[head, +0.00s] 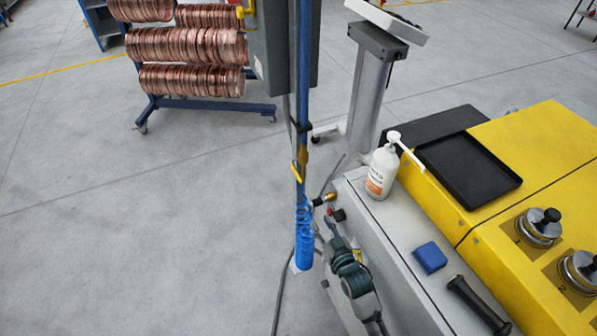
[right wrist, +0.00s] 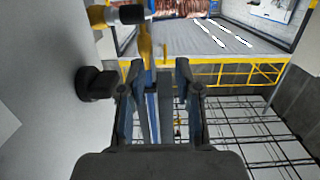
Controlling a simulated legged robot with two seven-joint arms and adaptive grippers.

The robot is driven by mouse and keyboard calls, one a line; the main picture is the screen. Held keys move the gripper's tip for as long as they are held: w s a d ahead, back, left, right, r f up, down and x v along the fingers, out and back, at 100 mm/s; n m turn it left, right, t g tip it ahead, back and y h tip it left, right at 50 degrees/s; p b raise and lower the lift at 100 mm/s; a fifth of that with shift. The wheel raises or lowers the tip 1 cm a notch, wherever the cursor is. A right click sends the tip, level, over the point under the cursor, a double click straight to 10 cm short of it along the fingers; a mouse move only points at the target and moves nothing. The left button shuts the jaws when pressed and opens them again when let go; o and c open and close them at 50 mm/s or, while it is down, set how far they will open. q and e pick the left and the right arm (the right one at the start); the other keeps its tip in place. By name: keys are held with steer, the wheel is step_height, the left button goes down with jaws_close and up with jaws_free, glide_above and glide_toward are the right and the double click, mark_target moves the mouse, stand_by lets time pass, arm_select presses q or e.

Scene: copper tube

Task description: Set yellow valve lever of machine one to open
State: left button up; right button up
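The yellow valve lever (head: 297,173) is on the upright blue pipe (head: 302,110), slanting close along it. In the right wrist view the yellow lever (right wrist: 146,46) shows near the left fingertip, in front of the blue pipe (right wrist: 152,105). My right gripper (head: 328,226) is below and to the right of the lever in the head view, beside the coiled blue hose (head: 304,235). The right wrist view shows its fingers (right wrist: 159,68) apart, with nothing clearly held. Contact with the lever cannot be told. My left gripper is not in view.
A brass fitting (head: 325,198) and a black knob (head: 338,215) stick out by the pipe. The grey and yellow machine (head: 480,240) carries a white bottle (head: 382,172), a black tray (head: 468,168) and a blue block (head: 430,257).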

steer(key=t, duration=0.1)
glide_toward(298, 176)
steer(key=shift+y, duration=0.3)
steer(key=x, duration=0.6)
steer(key=f+x, duration=0.1)
steer(key=x, duration=0.3)
steer(key=shift+w+d, duration=0.1)
steer(key=shift+d, duration=0.15)
steer(key=shift+w+a+r, duration=0.1)
steer(key=shift+w+a, duration=0.1)
steer(key=shift+w, duration=0.3)
jaws_close()
arm_select(q)
steer(key=shift+w+a, duration=0.1)
